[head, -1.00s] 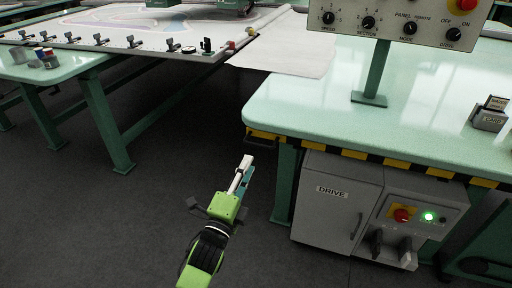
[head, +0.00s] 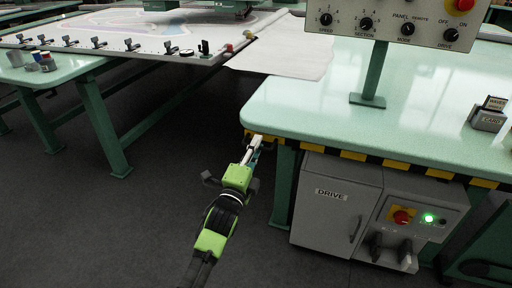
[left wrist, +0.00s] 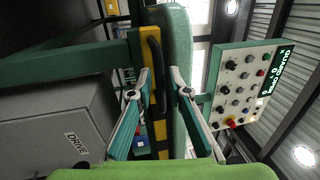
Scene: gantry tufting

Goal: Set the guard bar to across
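A yellow-and-black striped edge (head: 360,156) runs along the front of the pale green table. In the left wrist view a dark bar with a curved end (left wrist: 154,62) lies along this striped edge (left wrist: 126,76); it looks like the guard bar, but I cannot tell its setting. My left gripper (head: 257,141) is at the table's left front corner. In the left wrist view its two fingers (left wrist: 160,84) are apart, with the dark bar showing between the tips. I cannot tell whether they touch it. My right gripper is not in view.
A control panel (head: 392,22) stands on the table. Below is a grey DRIVE cabinet (head: 330,215) with a red knob (head: 401,217) and a lit green button. A frame with clamps (head: 130,45) is at the back left. The floor (head: 120,220) left of my arm is clear.

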